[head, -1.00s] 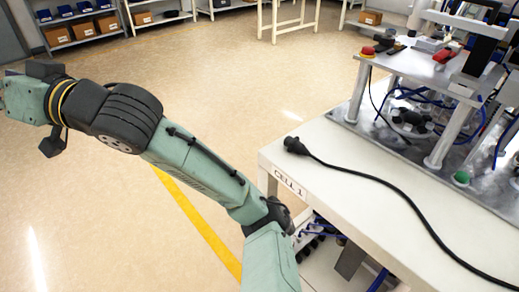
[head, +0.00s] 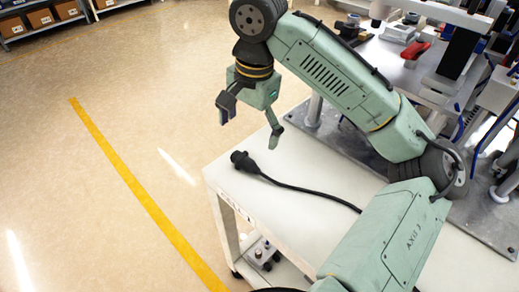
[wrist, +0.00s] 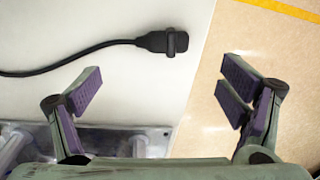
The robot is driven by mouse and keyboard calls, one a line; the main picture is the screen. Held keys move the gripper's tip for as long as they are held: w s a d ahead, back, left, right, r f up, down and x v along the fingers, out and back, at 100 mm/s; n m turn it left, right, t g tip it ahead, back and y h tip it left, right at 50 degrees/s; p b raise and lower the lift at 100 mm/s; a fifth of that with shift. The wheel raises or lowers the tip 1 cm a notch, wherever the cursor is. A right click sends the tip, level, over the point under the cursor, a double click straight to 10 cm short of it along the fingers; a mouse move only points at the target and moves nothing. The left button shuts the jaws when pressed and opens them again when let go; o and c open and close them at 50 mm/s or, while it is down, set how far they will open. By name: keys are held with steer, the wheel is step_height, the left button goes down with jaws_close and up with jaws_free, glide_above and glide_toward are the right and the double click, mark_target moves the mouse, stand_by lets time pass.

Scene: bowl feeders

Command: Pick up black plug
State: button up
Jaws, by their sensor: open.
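The black plug (head: 241,160) lies on the white table top near its left corner, with its black cable running right along the table. In the wrist view the plug (wrist: 167,42) lies ahead of the fingers, near the table edge, with the cable going left. My gripper (head: 250,122) is open and empty, above the table corner area, a little above and beyond the plug in the head view. In the wrist view its purple-padded fingers (wrist: 160,88) stand wide apart with nothing between them. The far part of the cable is hidden behind my arm in the head view.
The white table (head: 300,160) has free room around the plug. A metal fixture plate (head: 330,125) with posts and a raised machine stands to the right; its plate edge also shows in the wrist view (wrist: 110,138). The floor at left is clear, with a yellow line (head: 140,190).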

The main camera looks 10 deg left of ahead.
mark_target(246, 159)
steer(key=f, duration=0.3)
steer(key=a+f+p, duration=0.1)
steer(key=f, duration=0.6)
steer(key=shift+w+a+f+p, duration=0.15)
steer(key=shift+w+f+p, duration=0.1)
steer(key=shift+w+p, duration=0.1)
steer(key=shift+c, duration=0.4)
steer(key=c, duration=1.3)
steer(key=shift+r, duration=0.15)
